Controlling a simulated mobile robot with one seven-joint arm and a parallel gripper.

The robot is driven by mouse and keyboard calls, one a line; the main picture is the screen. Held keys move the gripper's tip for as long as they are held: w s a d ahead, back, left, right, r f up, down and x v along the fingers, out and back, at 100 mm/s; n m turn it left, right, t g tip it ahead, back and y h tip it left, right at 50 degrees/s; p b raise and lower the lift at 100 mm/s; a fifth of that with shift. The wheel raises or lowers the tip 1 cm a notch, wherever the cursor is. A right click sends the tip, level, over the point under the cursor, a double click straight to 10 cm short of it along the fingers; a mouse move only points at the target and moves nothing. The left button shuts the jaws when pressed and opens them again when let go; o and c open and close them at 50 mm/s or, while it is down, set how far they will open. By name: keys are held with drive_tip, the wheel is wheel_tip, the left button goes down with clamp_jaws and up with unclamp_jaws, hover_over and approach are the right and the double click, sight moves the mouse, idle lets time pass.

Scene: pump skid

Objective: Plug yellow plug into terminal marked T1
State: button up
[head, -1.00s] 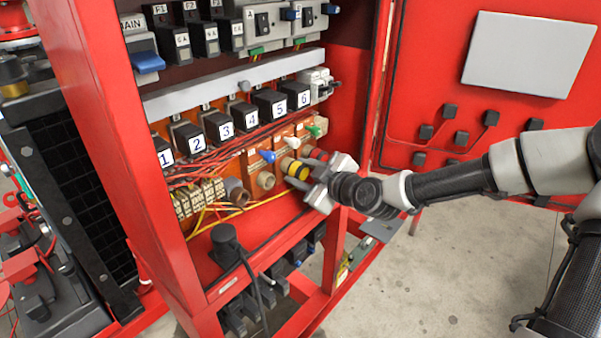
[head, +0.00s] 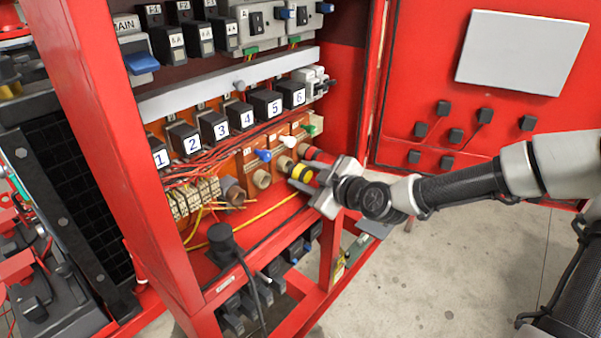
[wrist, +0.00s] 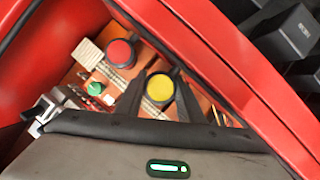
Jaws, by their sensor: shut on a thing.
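The yellow plug (head: 302,173) is held in my gripper (head: 303,174), which is shut on it at the lower right of the cabinet. In the wrist view the round yellow plug (wrist: 160,88) sits between the two dark fingers. The plug is in front of a tan round socket (head: 285,165); I cannot tell whether its hidden end is fully clear of it. Another tan socket (head: 262,179) and a grey-brown one (head: 233,190) are in the same row to the left. No T1 mark is legible in either view.
A red round plug (head: 312,153) is close beside my gripper. Blue (head: 264,155), white (head: 288,141) and green (head: 310,130) handles stick out above the sockets. Red wires and a yellow wire hang at left. A red cabinet post (head: 130,150) stands in front at left.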

drive_tip(key=shift+s+d, duration=0.6)
drive_tip(key=shift+d, duration=0.2)
